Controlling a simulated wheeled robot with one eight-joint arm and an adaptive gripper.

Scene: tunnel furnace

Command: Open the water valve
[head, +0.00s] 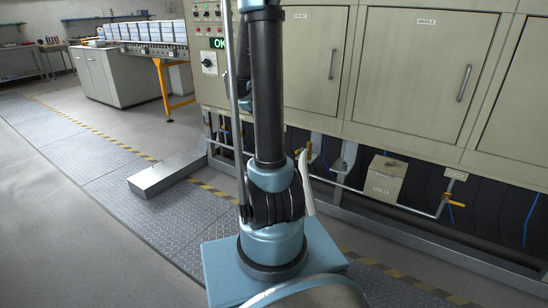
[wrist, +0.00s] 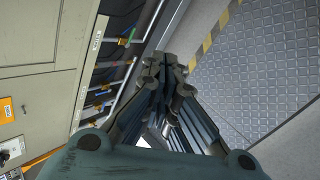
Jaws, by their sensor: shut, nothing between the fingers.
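A yellow-handled valve (head: 453,202) sits on a pipe under the cabinets at the right of the head view, below a small label too small to read. Another yellow-orange handle (head: 308,152) shows just right of my arm. In the wrist view a yellow-orange valve handle (wrist: 123,41) lies under the cabinet edge, left of and apart from my gripper. I cannot tell which of these is the water valve. My gripper (wrist: 165,62) is shut and empty, over the floor edge beside the pipes. It is hidden in the head view.
Beige cabinets (head: 410,70) with handled doors stand above the pipes. A beige box (head: 385,179) sits under them. A low metal housing (head: 167,173) lies on the floor at left. A conveyor (head: 140,47) stands behind. The plated walkway (head: 110,160) is mostly clear.

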